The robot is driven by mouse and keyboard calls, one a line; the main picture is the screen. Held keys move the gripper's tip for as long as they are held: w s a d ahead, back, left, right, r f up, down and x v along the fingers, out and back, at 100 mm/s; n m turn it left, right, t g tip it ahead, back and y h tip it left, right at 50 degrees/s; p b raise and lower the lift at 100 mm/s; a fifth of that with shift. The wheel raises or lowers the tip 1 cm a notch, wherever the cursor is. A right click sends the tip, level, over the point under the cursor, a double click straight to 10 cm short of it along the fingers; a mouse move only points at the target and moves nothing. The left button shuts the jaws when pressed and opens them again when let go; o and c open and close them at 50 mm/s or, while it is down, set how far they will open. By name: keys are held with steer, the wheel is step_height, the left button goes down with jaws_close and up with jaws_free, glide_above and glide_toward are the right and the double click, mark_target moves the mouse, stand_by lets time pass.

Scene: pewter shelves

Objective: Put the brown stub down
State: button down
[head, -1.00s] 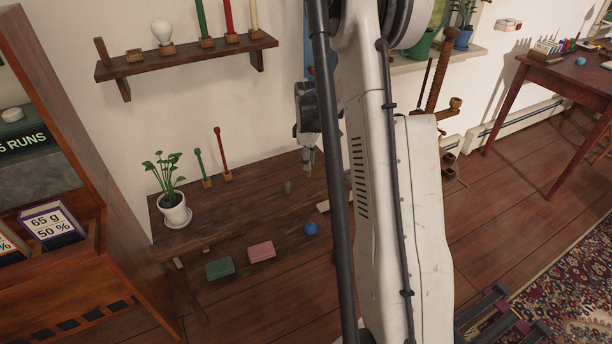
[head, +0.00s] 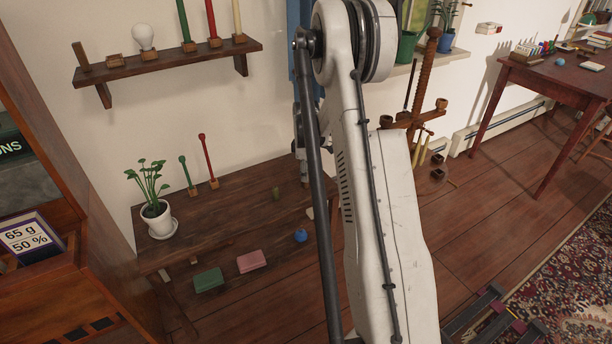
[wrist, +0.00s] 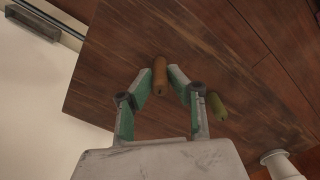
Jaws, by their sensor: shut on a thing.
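The brown stub (wrist: 160,75) is a short upright-looking cylinder in the wrist view, between the fingertips of my gripper (wrist: 159,82). My gripper is shut on it. The dark wooden bench (wrist: 110,60) lies below; I cannot tell whether the stub touches it. In the head view my arm hides the stub and most of the gripper, over the right part of the bench (head: 225,215). A green stub (wrist: 217,106) stands beside the right finger, apart from the held stub; it also shows in the head view (head: 276,192).
Green and red sticks stand at the back. A wall shelf (head: 170,64) hangs above. The bench's middle has bare room.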

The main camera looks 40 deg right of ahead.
steer(key=shift+f, duration=0.1)
steer(key=c, duration=2.1)
jaws_free()
steer(key=shift+f, duration=0.1)
steer(key=o, duration=0.5)
steer(key=shift+c, duration=0.2)
step_height(320, 180, up, 12)
steer(key=p, duration=0.3)
steer(key=s+a+r+m+t, duration=0.1)
steer(key=a+r, duration=0.9)
steer(key=a, duration=0.1)
steer(key=s+a+r+m+t+h, duration=0.1)
steer(key=s+a+r, duration=0.25)
steer(key=a, duration=0.25)
steer(key=s+a+r+m+t, duration=0.1)
steer(key=s+a+r, duration=0.2)
steer(key=a+r, duration=0.2)
steer(key=s+a+m+t+y, duration=0.1)
steer(key=s+a+m+t, duration=0.2)
steer(key=s+a, duration=1.3)
steer(key=shift+s+a+m+t, duration=0.35)
steer(key=shift+s+t, duration=0.25)
steer(key=shift+s, duration=0.25)
